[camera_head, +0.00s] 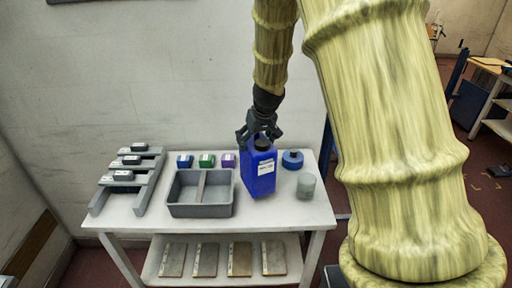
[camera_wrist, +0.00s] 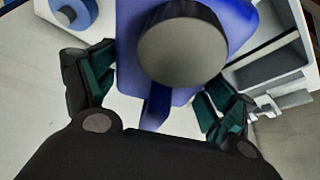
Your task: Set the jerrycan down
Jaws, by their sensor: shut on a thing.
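The jerrycan (camera_head: 258,178) is blue with a dark cap and a white label. It is upright at the white table, just right of the grey two-part tray. In the wrist view the jerrycan (camera_wrist: 238,22) and its round grey cap fill the upper middle. My gripper (camera_head: 262,138) is at the top of the jerrycan, shut on it; in the wrist view its green-padded fingers (camera_wrist: 155,95) stand to either side, with a blue handle part between them. I cannot tell whether the jerrycan's base touches the table top.
The white table (camera_head: 275,217) also bears the grey tray (camera_head: 201,211), a sloped grey rack (camera_head: 103,193), small blue, green and purple boxes (camera_head: 206,160), a blue round item (camera_head: 292,160) and a translucent jar (camera_head: 306,186). Several flat boards (camera_head: 240,259) lie on the lower shelf.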

